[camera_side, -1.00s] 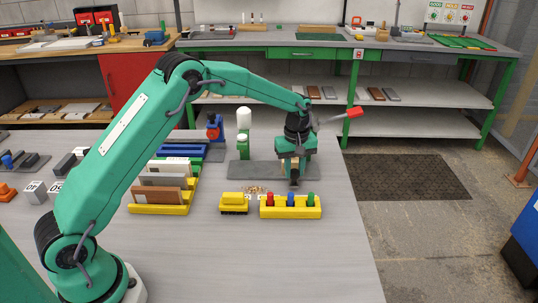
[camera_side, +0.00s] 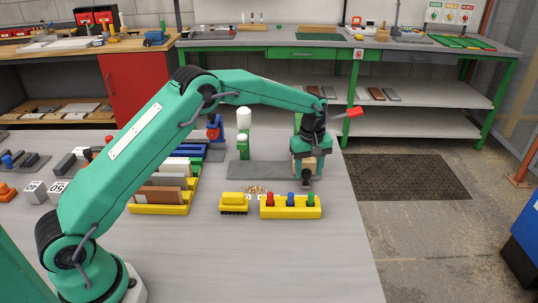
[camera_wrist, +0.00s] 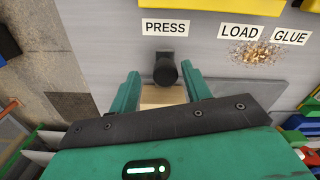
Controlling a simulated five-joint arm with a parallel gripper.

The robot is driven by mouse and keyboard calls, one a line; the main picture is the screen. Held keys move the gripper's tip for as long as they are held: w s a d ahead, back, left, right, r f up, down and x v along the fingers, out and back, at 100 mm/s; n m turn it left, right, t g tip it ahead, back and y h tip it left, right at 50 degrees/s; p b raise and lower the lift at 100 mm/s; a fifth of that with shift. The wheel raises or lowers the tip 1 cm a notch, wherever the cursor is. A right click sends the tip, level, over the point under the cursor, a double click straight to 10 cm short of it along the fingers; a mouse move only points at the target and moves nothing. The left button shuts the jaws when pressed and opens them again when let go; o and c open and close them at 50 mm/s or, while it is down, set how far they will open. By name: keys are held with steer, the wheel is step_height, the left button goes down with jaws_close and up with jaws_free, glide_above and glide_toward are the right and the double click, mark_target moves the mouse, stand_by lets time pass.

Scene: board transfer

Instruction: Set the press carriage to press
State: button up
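The press carriage shows as a tan block (camera_wrist: 162,97) with a black knob (camera_wrist: 165,70) in the wrist view. In the side view its tan block (camera_side: 303,166) stands at the right end of the grey plate (camera_side: 258,170). My gripper (camera_wrist: 161,85) has one finger on each side of the block, and both fingers appear to touch it. The knob is in line with the PRESS label (camera_wrist: 165,28). The LOAD label (camera_wrist: 240,32) and GLUE label (camera_wrist: 291,37) lie to the right in the wrist view. My gripper hides part of the carriage.
A yellow holder (camera_side: 290,212) with red, blue and green pieces stands in front of the plate. A yellow block (camera_side: 233,203) is beside it. The tabletop in front is clear.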

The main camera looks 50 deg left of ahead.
steer(key=shift+a, duration=0.1)
steer(key=shift+r, duration=3.9)
steer(key=shift+s, duration=0.1)
steer(key=s+a+r+m+t, duration=0.3)
steer(key=s+r+m, duration=0.3)
steer(key=s+r, duration=1.1)
steer(key=s+f+m+t, duration=0.1)
steer(key=s+f+m, duration=0.1)
steer(key=s, duration=0.8)
steer(key=s+a+f+m+t, duration=0.1)
steer(key=s+f+m, duration=0.2)
steer(key=s, duration=0.7)
steer(key=shift+s+m+t, duration=0.3)
steer(key=shift+s+m, duration=0.05)
steer(key=shift+m, duration=0.15)
